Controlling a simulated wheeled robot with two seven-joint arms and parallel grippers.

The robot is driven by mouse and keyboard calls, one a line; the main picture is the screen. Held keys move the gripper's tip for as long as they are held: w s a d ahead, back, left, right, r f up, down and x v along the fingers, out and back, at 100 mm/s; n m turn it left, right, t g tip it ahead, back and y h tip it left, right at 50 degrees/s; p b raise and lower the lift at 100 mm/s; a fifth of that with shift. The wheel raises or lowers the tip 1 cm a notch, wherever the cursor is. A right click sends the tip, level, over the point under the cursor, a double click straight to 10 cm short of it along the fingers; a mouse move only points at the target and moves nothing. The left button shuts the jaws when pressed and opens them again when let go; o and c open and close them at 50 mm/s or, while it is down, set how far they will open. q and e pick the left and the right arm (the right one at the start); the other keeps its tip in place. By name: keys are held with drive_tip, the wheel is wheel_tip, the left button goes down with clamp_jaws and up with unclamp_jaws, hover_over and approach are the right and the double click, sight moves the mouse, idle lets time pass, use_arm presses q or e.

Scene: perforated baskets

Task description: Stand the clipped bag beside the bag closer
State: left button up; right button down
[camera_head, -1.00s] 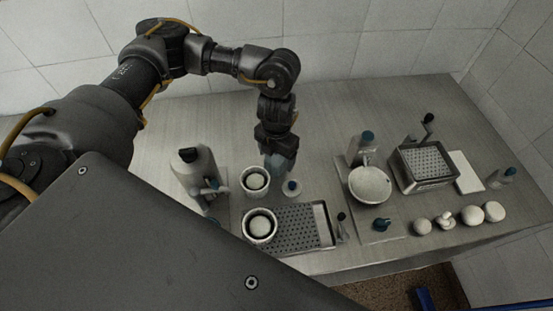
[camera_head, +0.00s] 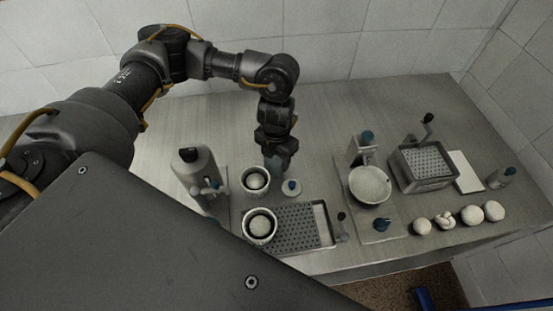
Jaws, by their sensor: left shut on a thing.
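My left gripper (camera_head: 274,162) points down over the middle of the table, behind the small round piece with a blue knob (camera_head: 291,187) and the rear white cup (camera_head: 255,181). It is shut on a small dark bluish thing, mostly hidden by the fingers; I cannot tell whether it is the clipped bag. No bag shows clearly elsewhere. I cannot tell which device is the bag closer. A grey upright device with a side handle (camera_head: 192,168) stands at left. A small device with a blue knob (camera_head: 500,178) stands at far right. My right gripper is not in view.
A front white cup (camera_head: 260,226) stands by a perforated tray (camera_head: 323,213). A round pan (camera_head: 370,185), a perforated basket (camera_head: 440,185), a white board (camera_head: 470,178) and several white lumps (camera_head: 472,215) occupy the right. The table behind my gripper is clear.

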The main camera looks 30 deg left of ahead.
use_arm(q)
wheel_tip(320, 180, up, 10)
drive_tip(key=shift+b, duration=0.65)
drive_tip(key=shift+d+r+m, duration=0.1)
drive_tip(key=shift+d+m, duration=0.25)
drive_tip(key=shift+m, duration=0.35)
drive_tip(key=s+d+r+m, duration=0.1)
drive_tip(key=d+m, duration=0.6)
drive_tip(key=m, duration=0.9)
drive_tip(key=s+d+r+m, duration=0.1)
drive_tip(key=s+d+m, duration=0.3)
drive_tip(key=m, duration=1.3)
drive_tip(key=d, duration=0.3)
drive_tip(key=shift+s+r, duration=0.35)
